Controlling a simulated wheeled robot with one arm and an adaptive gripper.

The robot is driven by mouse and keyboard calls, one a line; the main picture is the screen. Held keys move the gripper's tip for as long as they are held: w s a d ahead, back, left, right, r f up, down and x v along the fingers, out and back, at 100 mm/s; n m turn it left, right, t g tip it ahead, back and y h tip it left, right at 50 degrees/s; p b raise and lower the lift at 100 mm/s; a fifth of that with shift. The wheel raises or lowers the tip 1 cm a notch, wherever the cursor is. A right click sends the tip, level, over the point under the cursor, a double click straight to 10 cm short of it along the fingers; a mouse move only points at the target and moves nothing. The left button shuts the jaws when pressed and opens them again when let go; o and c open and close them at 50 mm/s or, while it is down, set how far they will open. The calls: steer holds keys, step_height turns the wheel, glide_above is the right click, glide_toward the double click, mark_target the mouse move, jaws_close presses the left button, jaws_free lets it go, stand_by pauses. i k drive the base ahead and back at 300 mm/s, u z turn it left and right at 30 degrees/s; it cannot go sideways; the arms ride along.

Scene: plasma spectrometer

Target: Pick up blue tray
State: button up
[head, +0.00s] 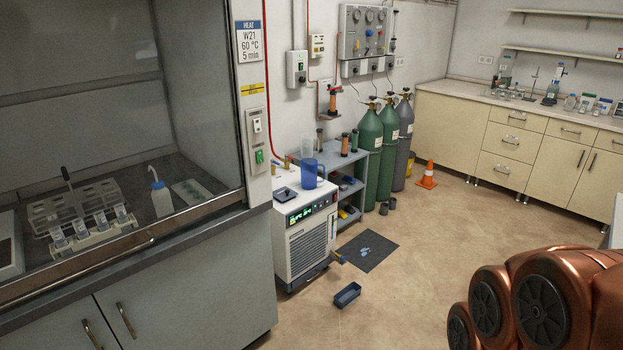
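A small dark blue tray (347,296) sits on the tan floor near the middle of the head view. It looks like an open, shallow rectangular box, and nothing can be made out inside it. It is just in front and to the right of the white chiller unit (303,243), apart from it. My copper-coloured arm links fill the lower right of the view, well to the right of the tray. My gripper is not in view.
A dark mat (368,262) with small bluish marks lies behind the tray. The fume hood cabinet (190,290) stands at left. Gas cylinders (368,165), a shelf (350,190) and an orange cone (427,175) are farther back. The floor right of the tray is clear.

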mark_target(348, 296)
steer(key=z, duration=0.1)
steer(key=i, duration=2.35)
steer(key=u, duration=4.6)
steer(key=k, duration=2.55)
